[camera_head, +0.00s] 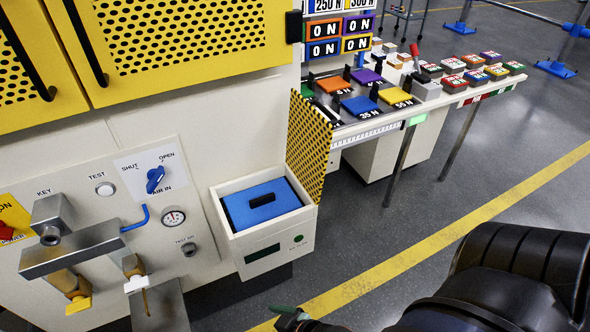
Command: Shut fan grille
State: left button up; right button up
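A yellow-and-black patterned, perforated-looking panel (309,146) stands out from the right corner of the pale cabinet, beside the table. It may be the fan grille, swung open, but I cannot be sure. Yellow perforated doors (178,35) with black bar handles are on the cabinet's upper left and look flat against its front. My black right arm comes in at the bottom right. A small dark part with a green tip (287,311) at the bottom edge may belong to its gripper; its fingers cannot be made out. My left gripper is not in view.
A box with a blue lid (263,203) juts from the cabinet below the patterned panel. A blue air knob (155,179), gauge (173,217) and metal manifold (72,249) project at left. A table (425,105) with coloured blocks stands behind.

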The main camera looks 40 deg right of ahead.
aim_at(310, 135)
jog(key=k+l, duration=0.1)
jog(key=l, duration=0.3)
jog(key=k+l, duration=0.1)
jog(key=l, duration=0.3)
jog(key=k+l, duration=0.1)
jog(key=l, duration=0.35)
jog(key=k+l, duration=0.1)
jog(key=l, duration=0.3)
jog(key=k+l, duration=0.1)
jog(key=l, duration=0.3)
jog(key=i+j+u, duration=0.1)
jog(key=j, duration=0.3)
jog(key=i, duration=0.05)
